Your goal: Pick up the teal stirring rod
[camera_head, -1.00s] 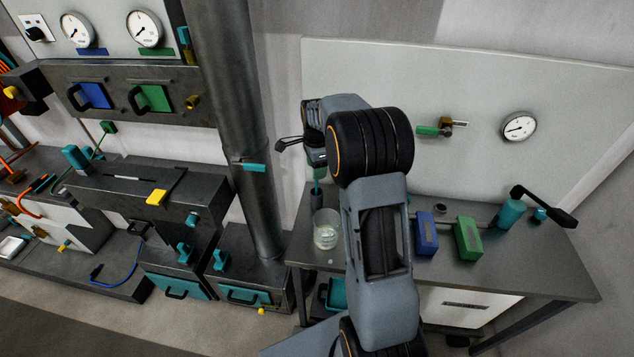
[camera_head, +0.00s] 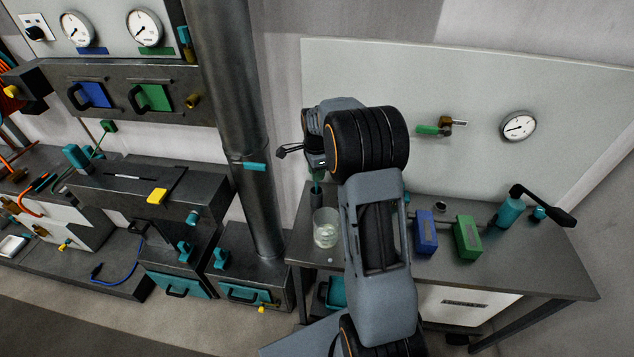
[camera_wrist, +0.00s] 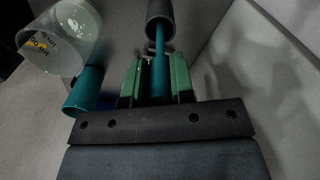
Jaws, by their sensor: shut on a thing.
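The teal stirring rod (camera_wrist: 160,72) stands between the green-padded fingers of my gripper (camera_wrist: 156,82) in the wrist view. The fingers are shut on it. Its far end meets a dark cylindrical holder (camera_wrist: 160,14); I cannot tell how deep it sits in it. In the head view the rod (camera_head: 316,184) shows as a short teal strip above the dark holder (camera_head: 316,199), below my wrist. My fingertips are hidden there.
A clear glass beaker (camera_head: 326,232) stands on the bench (camera_head: 520,262) just in front of the holder; it also shows in the wrist view (camera_wrist: 58,38). Blue (camera_head: 425,232) and green (camera_head: 467,238) blocks stand to the right.

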